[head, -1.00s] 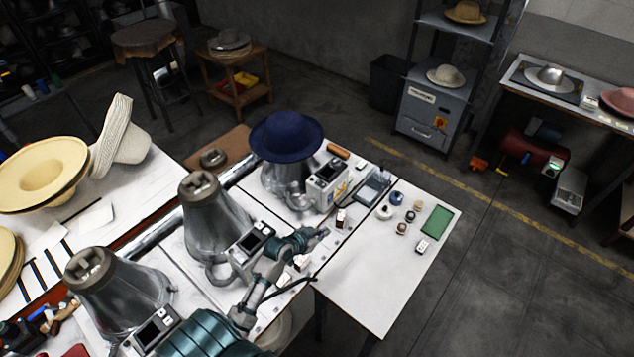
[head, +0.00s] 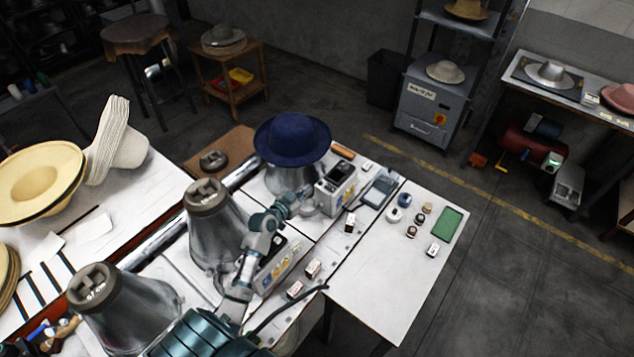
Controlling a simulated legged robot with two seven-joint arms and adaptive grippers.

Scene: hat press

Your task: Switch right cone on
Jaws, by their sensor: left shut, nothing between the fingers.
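The rightmost metal cone (head: 286,178) stands at the back of the work table with a blue hat (head: 292,138) on it. Its control box (head: 337,190), with a dark screen, stands just right of it. My left gripper (head: 306,193) is shut and empty, its tip close to the left side of this box; I cannot tell whether it touches. The middle cone (head: 212,235) is bare, and my left arm partly hides its control box (head: 285,265). Another bare cone (head: 125,312) stands at the lower left. My right gripper is out of view.
Small white boxes (head: 313,268) stand along the front of the table. The right side table holds spools, a green pad (head: 447,225) and a grey tray (head: 380,188). Straw hats (head: 40,182) lie at the left. The white surface at lower right is clear.

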